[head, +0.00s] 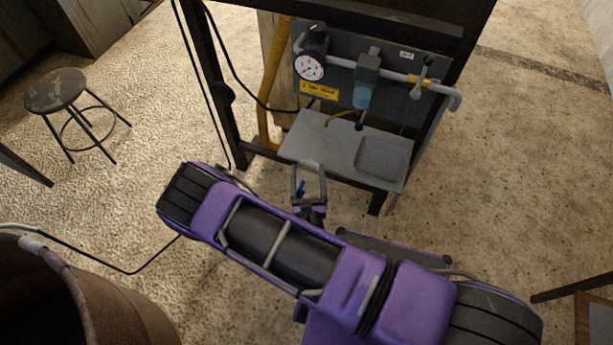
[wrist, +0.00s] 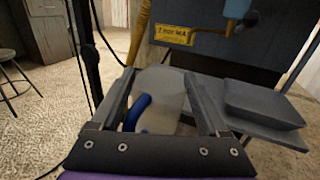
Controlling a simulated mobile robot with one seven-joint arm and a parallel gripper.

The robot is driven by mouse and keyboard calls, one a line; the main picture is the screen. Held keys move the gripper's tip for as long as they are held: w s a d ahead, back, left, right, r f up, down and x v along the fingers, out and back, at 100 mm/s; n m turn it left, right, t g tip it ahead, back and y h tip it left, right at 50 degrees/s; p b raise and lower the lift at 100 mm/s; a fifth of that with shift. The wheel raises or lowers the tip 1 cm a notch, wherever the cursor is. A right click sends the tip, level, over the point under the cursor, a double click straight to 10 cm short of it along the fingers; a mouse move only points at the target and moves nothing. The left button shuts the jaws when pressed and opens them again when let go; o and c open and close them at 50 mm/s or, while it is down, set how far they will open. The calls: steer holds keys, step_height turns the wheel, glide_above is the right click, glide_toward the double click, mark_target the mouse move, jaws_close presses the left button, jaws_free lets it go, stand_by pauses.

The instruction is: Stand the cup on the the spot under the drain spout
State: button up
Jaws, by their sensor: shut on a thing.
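My gripper (head: 308,170) is shut on a pale, see-through-looking cup (wrist: 165,88) with a blue handle (wrist: 137,112). The cup sits between the two grey fingers in the wrist view. In the head view my gripper is at the near edge of the grey shelf (head: 331,146), and only a bit of the blue handle (head: 301,187) stands out. A blue filter bowl (head: 362,97) hangs on the back panel, with a dark drain spout (head: 360,124) under it. The spout is behind and to the right of my gripper, above the shelf.
A raised grey block or basin (head: 383,157) takes up the shelf's right part. A gauge (head: 309,66), a yellow label (head: 319,91) and a bent pipe (head: 455,98) are on the panel. Dark frame posts (head: 219,100) flank it. A stool (head: 56,92) stands at the left.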

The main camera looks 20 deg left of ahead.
steer(key=shift+w+d+f+b, duration=0.25)
steer(key=shift+w+b, duration=0.2)
steer(key=shift+w, duration=2)
steer(key=shift+w+d+f+b, duration=0.15)
steer(key=shift+w+b, duration=0.35)
steer(key=shift+w, duration=1.9)
steer(key=shift+w+d+f+b, duration=0.15)
steer(key=shift+w+f+b, duration=0.25)
steer(key=shift+w, duration=2.05)
steer(key=shift+r, duration=0.1)
steer(key=shift+f+b, duration=0.4)
steer(key=shift+f, duration=0.2)
steer(key=o, duration=1.2)
steer(key=shift+o, duration=0.2)
steer(key=shift+s, duration=0.1)
steer(key=p+v, duration=0.1)
steer(key=v, duration=1.6)
steer(key=shift+s, duration=0.15)
